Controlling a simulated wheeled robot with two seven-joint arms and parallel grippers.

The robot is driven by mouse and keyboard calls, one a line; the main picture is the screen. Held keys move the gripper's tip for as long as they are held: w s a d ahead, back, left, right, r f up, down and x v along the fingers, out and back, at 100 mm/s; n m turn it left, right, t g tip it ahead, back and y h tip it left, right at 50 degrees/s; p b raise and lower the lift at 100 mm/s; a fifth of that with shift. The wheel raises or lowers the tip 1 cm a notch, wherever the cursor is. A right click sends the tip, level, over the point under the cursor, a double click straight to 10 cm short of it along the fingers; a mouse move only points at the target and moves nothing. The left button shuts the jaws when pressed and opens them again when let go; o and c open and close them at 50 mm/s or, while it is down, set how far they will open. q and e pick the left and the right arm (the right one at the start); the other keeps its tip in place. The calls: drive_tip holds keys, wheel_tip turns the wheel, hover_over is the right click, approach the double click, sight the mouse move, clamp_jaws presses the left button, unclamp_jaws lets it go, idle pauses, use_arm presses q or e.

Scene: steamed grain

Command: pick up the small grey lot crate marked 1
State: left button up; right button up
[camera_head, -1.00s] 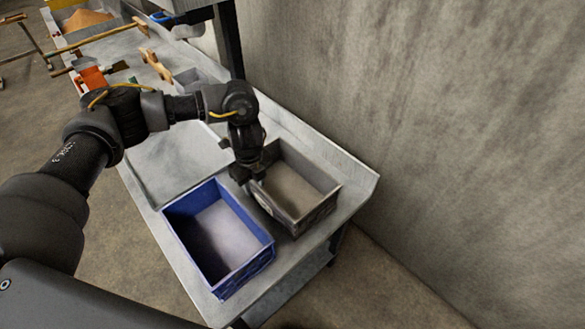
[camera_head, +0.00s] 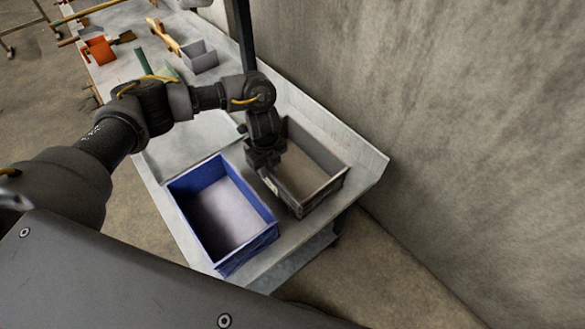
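A grey open-topped crate (camera_head: 325,193) stands on the metal bench, to the right of a blue crate. It looks empty, and a pale label shows partly on its left side, too small to read. My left gripper (camera_head: 264,166) points down at the crate's left wall, near its rim. Its fingers are dark and overlap the wall, so I cannot tell whether they are open or shut on it. A smaller grey box (camera_head: 200,62) stands farther back on the bench; no mark on it is readable. My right gripper is not in view.
The blue crate (camera_head: 249,250) stands close beside the grey crate, open and seemingly empty. A dark post (camera_head: 243,40) rises behind my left wrist. A concrete wall (camera_head: 440,110) borders the bench on the right. An orange object (camera_head: 98,50) lies farther back.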

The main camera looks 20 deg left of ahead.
sight(270, 178)
use_arm(q)
drive_tip(key=f, duration=0.5)
drive_tip(key=shift+s+b, duration=0.25)
drive_tip(key=shift+b, duration=0.05)
drive_tip(key=shift+d, duration=0.1)
drive_tip(key=shift+c, duration=0.3)
clamp_jaws()
